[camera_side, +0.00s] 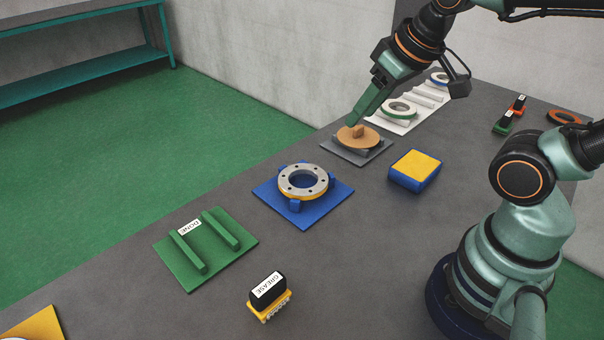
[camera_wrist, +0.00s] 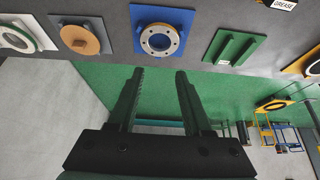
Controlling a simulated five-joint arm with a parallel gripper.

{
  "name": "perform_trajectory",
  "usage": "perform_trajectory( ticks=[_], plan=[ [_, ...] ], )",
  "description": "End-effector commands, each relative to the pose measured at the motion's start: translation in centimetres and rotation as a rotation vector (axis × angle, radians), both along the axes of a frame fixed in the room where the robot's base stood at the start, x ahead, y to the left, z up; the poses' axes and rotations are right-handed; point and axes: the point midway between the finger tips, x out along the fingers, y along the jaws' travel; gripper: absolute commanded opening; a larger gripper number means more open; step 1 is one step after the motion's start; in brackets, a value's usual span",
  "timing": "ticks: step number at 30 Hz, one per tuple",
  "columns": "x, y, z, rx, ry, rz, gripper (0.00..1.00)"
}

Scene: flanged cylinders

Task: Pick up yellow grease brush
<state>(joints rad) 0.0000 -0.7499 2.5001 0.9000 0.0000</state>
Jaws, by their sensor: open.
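The grease brush (camera_side: 268,291) stands on the table at the front centre in the side view. It has a black body with a white GREASE label and a yellow base with bristles below. In the wrist view the brush (camera_wrist: 284,4) is cut off at the top edge, with only its label end showing. My gripper (camera_side: 354,122) is far from it, beside and over the orange-brown disc (camera_side: 357,137) on the grey plate. In the wrist view my gripper (camera_wrist: 159,73) has its two green fingers apart with nothing between them.
A blue fixture (camera_side: 278,205) holds a flanged ring (camera_side: 303,181). A green DONE rack (camera_side: 205,270) is empty. A yellow-topped blue sponge-like block (camera_side: 414,170) lies to the right. A white rack (camera_side: 410,113) with rings stands behind. Bare table surrounds the brush.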

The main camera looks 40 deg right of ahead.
Motion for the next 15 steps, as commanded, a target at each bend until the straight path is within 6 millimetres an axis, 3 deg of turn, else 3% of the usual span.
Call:
perform_trajectory(
  ticks=[7, 8, 10, 11, 15],
  plan=[
    [0.0, 0.0, 0.0, 0.0, 0.0, 0.0, 0.5],
    [0.0, 0.0, 0.0, 0.0, 0.0, 0.0, 0.54],
    [0.0, 0.0, 0.0, 0.0, 0.0, 0.0, 0.81],
    [0.0, 0.0, 0.0, 0.0, 0.0, 0.0, 0.88],
    [0.0, 0.0, 0.0, 0.0, 0.0, 0.0, 0.88]
  ],
)
